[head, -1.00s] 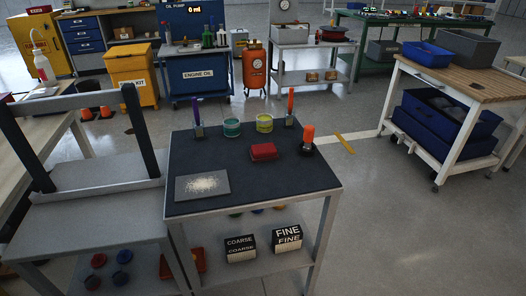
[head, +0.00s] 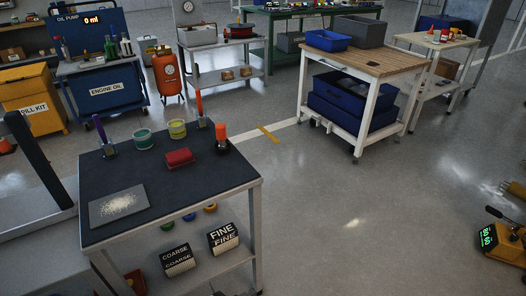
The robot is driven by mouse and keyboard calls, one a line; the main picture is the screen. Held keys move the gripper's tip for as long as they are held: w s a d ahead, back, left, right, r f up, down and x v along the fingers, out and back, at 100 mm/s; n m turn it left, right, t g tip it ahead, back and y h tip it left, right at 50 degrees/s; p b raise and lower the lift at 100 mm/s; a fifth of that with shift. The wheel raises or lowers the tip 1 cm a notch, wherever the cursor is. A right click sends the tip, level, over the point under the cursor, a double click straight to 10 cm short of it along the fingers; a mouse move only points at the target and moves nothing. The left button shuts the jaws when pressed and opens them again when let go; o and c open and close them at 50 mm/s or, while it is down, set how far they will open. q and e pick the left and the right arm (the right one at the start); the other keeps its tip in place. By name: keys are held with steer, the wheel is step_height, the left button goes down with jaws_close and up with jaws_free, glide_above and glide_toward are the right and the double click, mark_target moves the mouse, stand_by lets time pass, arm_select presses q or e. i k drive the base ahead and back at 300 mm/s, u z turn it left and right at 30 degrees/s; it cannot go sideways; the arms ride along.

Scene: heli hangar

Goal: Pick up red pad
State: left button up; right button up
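The red pad (head: 179,157) lies flat on the dark top of a grey work table (head: 110,173), near the middle of that surface. It is a small red block with nothing on top of it. Neither of my grippers shows in the head view.
Around the pad stand a teal tin (head: 143,139), a yellow tin (head: 177,129), an orange-capped tool (head: 221,136) and a grey plate with pale powder (head: 119,205). COARSE (head: 178,259) and FINE (head: 223,238) boxes sit on the lower shelf. Open floor lies right of the table.

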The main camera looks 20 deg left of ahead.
mark_target(182, 157)
steer(key=z, duration=0.35)
steer(key=i, duration=1.35)
steer(key=u, duration=3.45)
